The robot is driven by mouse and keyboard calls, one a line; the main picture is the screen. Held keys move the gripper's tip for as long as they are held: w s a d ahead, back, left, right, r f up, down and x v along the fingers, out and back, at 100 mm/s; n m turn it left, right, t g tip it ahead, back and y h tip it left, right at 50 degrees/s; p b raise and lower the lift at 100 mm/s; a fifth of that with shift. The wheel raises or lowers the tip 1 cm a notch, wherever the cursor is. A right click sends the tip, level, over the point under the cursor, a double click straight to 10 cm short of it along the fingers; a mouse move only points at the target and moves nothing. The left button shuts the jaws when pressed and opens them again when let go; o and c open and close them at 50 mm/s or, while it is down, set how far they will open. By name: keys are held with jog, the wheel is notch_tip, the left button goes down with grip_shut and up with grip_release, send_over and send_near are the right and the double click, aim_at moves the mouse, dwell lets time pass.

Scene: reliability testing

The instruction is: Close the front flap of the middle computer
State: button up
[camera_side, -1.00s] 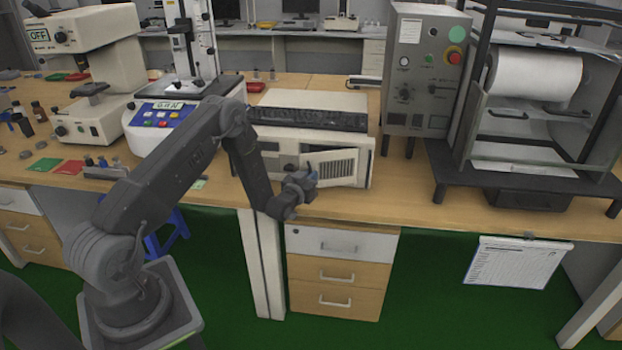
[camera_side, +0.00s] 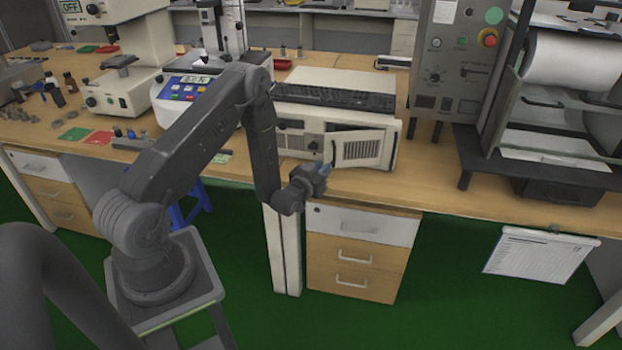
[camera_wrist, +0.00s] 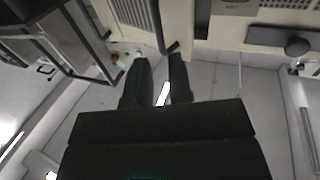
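The computer (camera_side: 300,90) is a beige box on the wooden bench with a dark keyboard on its top. Its front flap (camera_side: 357,149), with a dark grille, stands ajar at the right part of the front; its left edge sticks outward. My gripper (camera_side: 322,172) is just in front of and below the flap's left edge, near the bench edge; I cannot tell whether it touches. In the wrist view my gripper's two dark fingers (camera_wrist: 161,75) are apart with a narrow empty gap between them. A grille (camera_wrist: 135,12) shows at the top of that view, beyond the fingers.
A grey control box (camera_side: 435,75) with a red button stands right of the computer, and a machine with a white roll (camera_side: 570,60) further right. A blue-white instrument (camera_side: 185,95) stands to the left. Drawers (camera_side: 355,255) are below the bench. Bench space before the flap is narrow.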

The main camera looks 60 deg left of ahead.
jog(key=v, duration=0.6)
jog(key=shift+c, duration=0.4)
jog(key=shift+d, duration=0.1)
jog(key=shift+c, duration=0.7)
jog(key=shift+w+d+m+y, duration=0.2)
jog(key=shift+w+m+y, duration=0.1)
jog(key=shift+m, duration=0.2)
jog(key=shift+c, duration=0.7)
jog(key=d+m+y, duration=0.1)
jog(key=w+m+g, duration=0.1)
jog(key=m, duration=0.1)
jog(key=w+d+m+g+y, duration=0.1)
jog(key=shift+w+d+f+m+y, duration=0.2)
jog(key=shift+d+m+y, duration=0.1)
jog(key=shift+d+m, duration=0.1)
grip_shut()
jog(key=m+g+y, duration=0.4)
jog(key=m, duration=0.2)
send_near(334, 159)
jog(key=x, duration=0.7)
jog(key=shift+w+a, duration=0.15)
jog(key=shift+a, duration=0.1)
